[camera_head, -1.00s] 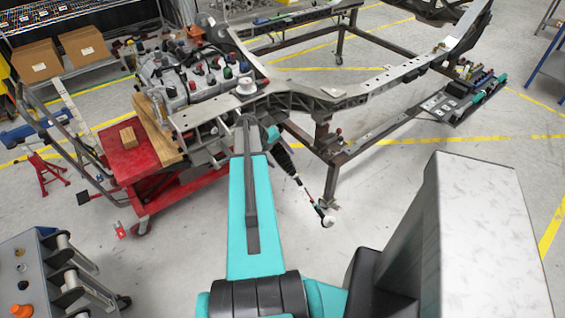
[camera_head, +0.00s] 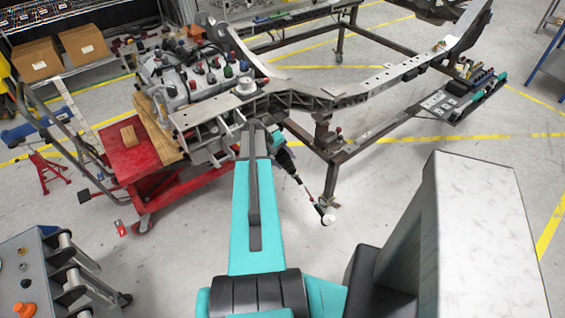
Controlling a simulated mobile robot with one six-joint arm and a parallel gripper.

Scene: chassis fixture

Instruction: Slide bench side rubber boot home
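A black, ribbed tapering part that looks like the rubber boot (camera_head: 285,161) sits below the chassis frame, just right of my arm's far end. A thin rod (camera_head: 306,191) with a reddish section runs from it down and right to a pale round end (camera_head: 327,218). My teal arm reaches up the middle of the view and its far end lies right at the upper end of the boot. My gripper's fingers cannot be made out there, so I cannot tell whether they touch the boot. The boot's seat is hidden behind the arm and frame.
The dark chassis frame (camera_head: 345,98) spans the middle and right on legs. An engine (camera_head: 190,85) stands at its left over a red lift table (camera_head: 137,158). A grey cart (camera_head: 45,275) is at the lower left.

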